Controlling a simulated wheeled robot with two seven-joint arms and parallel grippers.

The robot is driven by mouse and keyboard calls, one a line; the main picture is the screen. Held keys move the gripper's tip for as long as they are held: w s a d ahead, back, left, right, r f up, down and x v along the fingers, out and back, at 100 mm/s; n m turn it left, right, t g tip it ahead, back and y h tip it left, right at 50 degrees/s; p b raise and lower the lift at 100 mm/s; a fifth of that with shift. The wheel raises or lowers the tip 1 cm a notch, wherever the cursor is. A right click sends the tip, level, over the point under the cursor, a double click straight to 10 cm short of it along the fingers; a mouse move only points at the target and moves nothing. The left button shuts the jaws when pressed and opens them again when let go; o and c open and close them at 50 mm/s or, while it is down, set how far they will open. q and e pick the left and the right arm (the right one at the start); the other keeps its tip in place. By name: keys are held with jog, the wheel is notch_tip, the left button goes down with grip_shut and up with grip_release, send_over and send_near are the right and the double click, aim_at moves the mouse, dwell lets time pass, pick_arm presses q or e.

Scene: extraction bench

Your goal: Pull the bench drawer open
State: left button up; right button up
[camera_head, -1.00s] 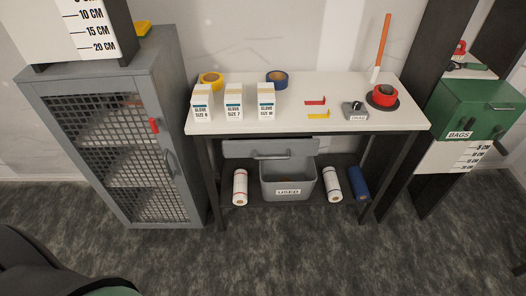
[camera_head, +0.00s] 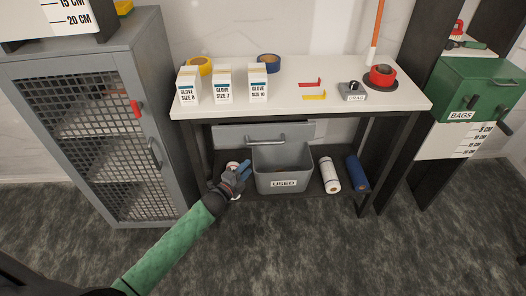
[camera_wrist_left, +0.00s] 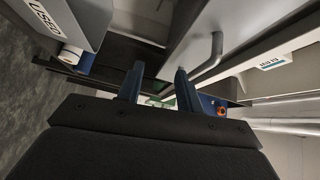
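The bench drawer (camera_head: 226,137) is a grey front under the white bench top, with a bar handle (camera_head: 266,139). It appears shut. In the left wrist view the drawer front (camera_wrist_left: 222,22) and its handle (camera_wrist_left: 211,56) are close, ahead and to the right of the fingers. My left gripper (camera_head: 243,169) is below and left of the handle, in front of the lower shelf. In the left wrist view its two fingers (camera_wrist_left: 158,86) are apart with nothing between them, and the handle is outside them. My right gripper is not in view.
A grey bin (camera_head: 284,167) labelled USED stands below the drawer, close to the gripper. A white roll (camera_head: 329,174) and a blue roll (camera_head: 357,173) are right of it. A grey mesh cabinet (camera_head: 172,100) stands left. Glove boxes (camera_head: 223,88) stand on the bench top.

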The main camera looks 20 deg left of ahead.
aim_at(263, 144)
pick_arm(q)
jog(key=r+m+h, duration=0.1)
jog(key=r, duration=0.1)
jog(key=w+d+r+m+h, duration=0.1)
jog(key=r+m, duration=0.1)
jog(key=w+d+r+m, duration=0.1)
jog(key=r, duration=0.2)
jog(key=shift+w+t+h, duration=0.1)
jog(key=shift+t+h, duration=0.3)
jog(key=shift+f+p+x, duration=0.2)
jog(key=shift+p+x, duration=0.5)
jog(key=shift+x, duration=2.6)
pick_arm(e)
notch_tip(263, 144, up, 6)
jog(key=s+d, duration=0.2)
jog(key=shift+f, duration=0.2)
pick_arm(q)
grip_shut()
